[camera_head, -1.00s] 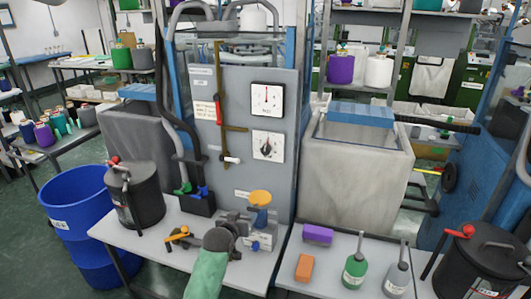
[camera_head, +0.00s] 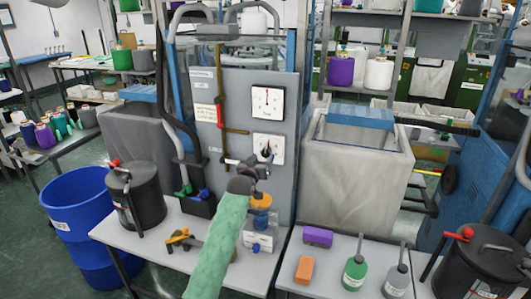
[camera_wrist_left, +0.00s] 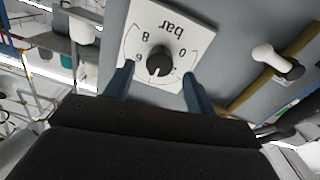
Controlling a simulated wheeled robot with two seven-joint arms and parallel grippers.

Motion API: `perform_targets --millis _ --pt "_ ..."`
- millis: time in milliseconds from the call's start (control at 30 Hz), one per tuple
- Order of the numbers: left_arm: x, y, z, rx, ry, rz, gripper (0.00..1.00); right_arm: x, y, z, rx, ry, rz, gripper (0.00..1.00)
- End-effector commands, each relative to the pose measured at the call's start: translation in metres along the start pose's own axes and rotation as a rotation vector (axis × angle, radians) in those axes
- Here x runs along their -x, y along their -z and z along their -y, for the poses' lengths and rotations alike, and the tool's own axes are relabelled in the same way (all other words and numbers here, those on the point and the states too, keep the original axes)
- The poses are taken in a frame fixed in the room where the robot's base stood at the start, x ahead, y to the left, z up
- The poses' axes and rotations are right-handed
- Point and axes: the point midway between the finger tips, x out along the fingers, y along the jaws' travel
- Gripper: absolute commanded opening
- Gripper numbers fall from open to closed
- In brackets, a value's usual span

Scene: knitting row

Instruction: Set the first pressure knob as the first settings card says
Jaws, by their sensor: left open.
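The pressure knob (camera_wrist_left: 159,61) is round and dark, on a white dial plate (camera_wrist_left: 139,25) marked "bar" with 0, 6 and 8 readable. The plate shows upside down in the left wrist view; the knob's exact setting is too small to read. In the head view the dial plate (camera_head: 276,142) is on the grey panel below a gauge (camera_head: 267,101). My left gripper (camera_wrist_left: 159,73) is open, its blue fingertips on either side of the knob; I cannot tell whether they touch it. A cream card (camera_head: 206,113) with unreadable reddish text is left of the gauge. My right gripper is not in view.
A brown vertical rail (camera_head: 219,85) with a red part stands left of the dial. A yellow-orange knob (camera_head: 261,200) is below my gripper.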

Motion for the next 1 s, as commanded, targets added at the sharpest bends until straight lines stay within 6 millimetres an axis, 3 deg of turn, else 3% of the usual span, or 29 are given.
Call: perform_targets --millis 300,700,767,933,1000 --pt "-0.037 0.002 -0.001 0.0 0.0 0.001 0.56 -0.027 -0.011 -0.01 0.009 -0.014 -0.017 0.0" --pt "-0.044 0.0 0.0 0.0 0.0 0.001 0.56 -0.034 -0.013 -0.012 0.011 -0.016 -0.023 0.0" --pt "-0.044 0.0 0.0 0.0 0.0 0.001 0.48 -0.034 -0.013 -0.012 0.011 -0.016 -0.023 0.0" --pt "-0.044 0.0 0.0 0.0 0.0 0.001 0.14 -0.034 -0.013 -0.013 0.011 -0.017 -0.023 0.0" --pt "-0.044 0.0 0.0 0.0 0.0 0.001 0.11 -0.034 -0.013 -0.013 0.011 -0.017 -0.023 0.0"
